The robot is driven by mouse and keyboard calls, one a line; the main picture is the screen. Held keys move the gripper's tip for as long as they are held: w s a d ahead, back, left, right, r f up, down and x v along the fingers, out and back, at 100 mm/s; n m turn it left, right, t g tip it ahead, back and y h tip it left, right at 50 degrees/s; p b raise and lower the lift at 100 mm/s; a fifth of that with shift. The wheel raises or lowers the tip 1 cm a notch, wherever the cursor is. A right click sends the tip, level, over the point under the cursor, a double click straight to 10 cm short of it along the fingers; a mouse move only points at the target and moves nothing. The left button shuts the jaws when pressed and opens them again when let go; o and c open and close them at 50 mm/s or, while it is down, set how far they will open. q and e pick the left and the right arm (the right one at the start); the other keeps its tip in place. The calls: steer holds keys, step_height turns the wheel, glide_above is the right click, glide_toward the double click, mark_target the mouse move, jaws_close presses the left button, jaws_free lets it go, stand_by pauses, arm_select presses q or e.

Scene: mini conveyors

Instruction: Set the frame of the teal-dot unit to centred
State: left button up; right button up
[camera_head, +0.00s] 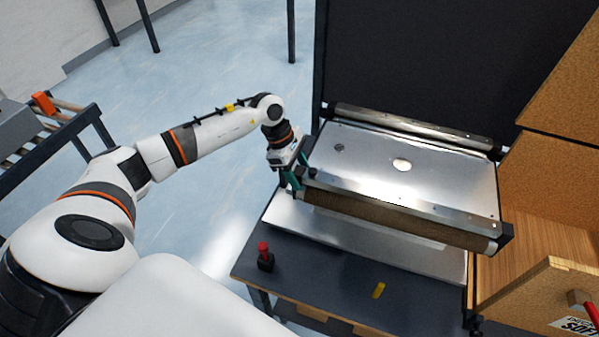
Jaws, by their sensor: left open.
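A mini conveyor unit with a flat metal bed (440,177) stands on a dark table. A brown roller (390,218) with a metal rail runs along its near side, and another roller runs along its far side. I cannot make out a teal dot on it, so I cannot tell whether it is the teal-dot unit. My left gripper (291,181), with teal fingers, is open at the near left corner of the unit, close to the end of the near rail. I cannot tell whether it touches. My right gripper is not in view.
A black device with a red knob (265,257) and a small yellow piece (379,290) are on the table's front part (325,290). A dark panel (420,60) stands behind; wooden boxes (545,190) crowd the right. Another roller conveyor (50,140) is at far left.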

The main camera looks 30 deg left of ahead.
arm_select(q)
steer(key=w+b+v, duration=0.1)
steer(key=b+v, duration=0.1)
steer(key=v, duration=0.9)
steer(key=shift+s+r, duration=0.25)
steer(key=shift+s, duration=0.25)
